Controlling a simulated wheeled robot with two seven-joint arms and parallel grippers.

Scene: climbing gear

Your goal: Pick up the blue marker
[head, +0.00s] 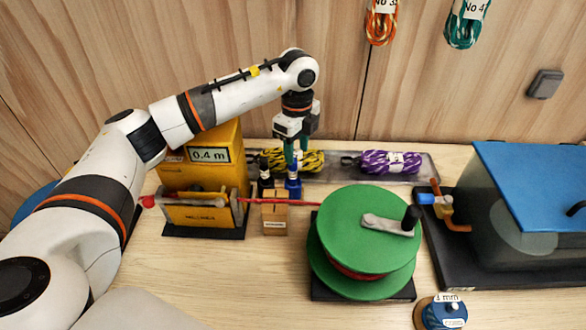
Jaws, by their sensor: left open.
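The blue marker (293,186) stands upright in a small wooden holder (274,222) near the middle of the table. A black marker (265,178) stands just to its left in the same holder. My left gripper (296,157) points down from above, with its green-tipped fingers at the top of the blue marker. The gripper is open, and I cannot tell whether its fingers touch the marker. My right gripper is not in view.
A green reel (350,229) stands front right of the holder, with red cord running left past a yellow box (211,162). A clear tray with yellow rope (312,160) and purple rope (391,163) lies behind. A blue-lidded tank (530,190) stands right.

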